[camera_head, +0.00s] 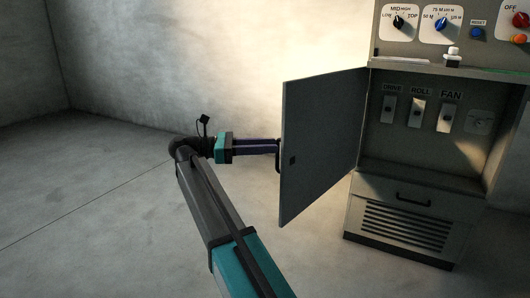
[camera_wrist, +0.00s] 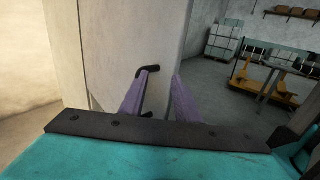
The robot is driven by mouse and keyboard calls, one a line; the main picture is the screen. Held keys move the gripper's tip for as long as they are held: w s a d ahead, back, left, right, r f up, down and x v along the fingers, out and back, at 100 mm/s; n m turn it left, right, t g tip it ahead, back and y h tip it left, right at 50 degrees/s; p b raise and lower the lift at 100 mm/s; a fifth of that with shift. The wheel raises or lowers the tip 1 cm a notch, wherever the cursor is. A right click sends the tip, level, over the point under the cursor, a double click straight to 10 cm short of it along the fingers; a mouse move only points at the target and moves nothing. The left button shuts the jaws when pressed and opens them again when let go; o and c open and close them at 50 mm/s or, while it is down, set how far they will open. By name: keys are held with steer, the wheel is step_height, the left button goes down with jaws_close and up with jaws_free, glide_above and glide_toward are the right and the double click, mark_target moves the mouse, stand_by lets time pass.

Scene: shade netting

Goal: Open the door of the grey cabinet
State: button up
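The grey cabinet (camera_head: 440,150) stands at the right in the head view. Its door (camera_head: 322,145) is swung wide open, standing out to the left of the compartment. A dark bar handle (camera_head: 278,158) is on the door's outer face near its free edge; it also shows in the wrist view (camera_wrist: 152,68). My gripper (camera_head: 276,147) is at this handle, with its purple fingers pointing to the door. In the wrist view the fingers (camera_wrist: 160,75) are apart, with door face between them. The left finger covers part of the handle; contact is unclear.
Inside the compartment are several switches (camera_head: 416,112) labelled DRIVE, ROLL and FAN. Knobs and buttons are on the panel (camera_head: 450,25) above, and a vented drawer (camera_head: 405,215) is below. Shelves and an orange cart (camera_wrist: 262,90) stand farther off.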

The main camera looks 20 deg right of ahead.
steer(key=shift+s+f+b, duration=0.15)
steer(key=shift+s+b, duration=0.45)
steer(key=shift+b, duration=0.9)
steer(key=shift+s+a+b, duration=0.1)
steer(key=shift+s+b, duration=0.05)
steer(key=shift+b, duration=0.15)
steer(key=shift+s+a+r+b, duration=0.1)
steer(key=shift+s+r+b, duration=0.05)
steer(key=shift+s+b, duration=0.6)
steer(key=shift+s+a+r+b, duration=0.1)
steer(key=shift+s+b, duration=0.5)
steer(key=shift+b, duration=0.25)
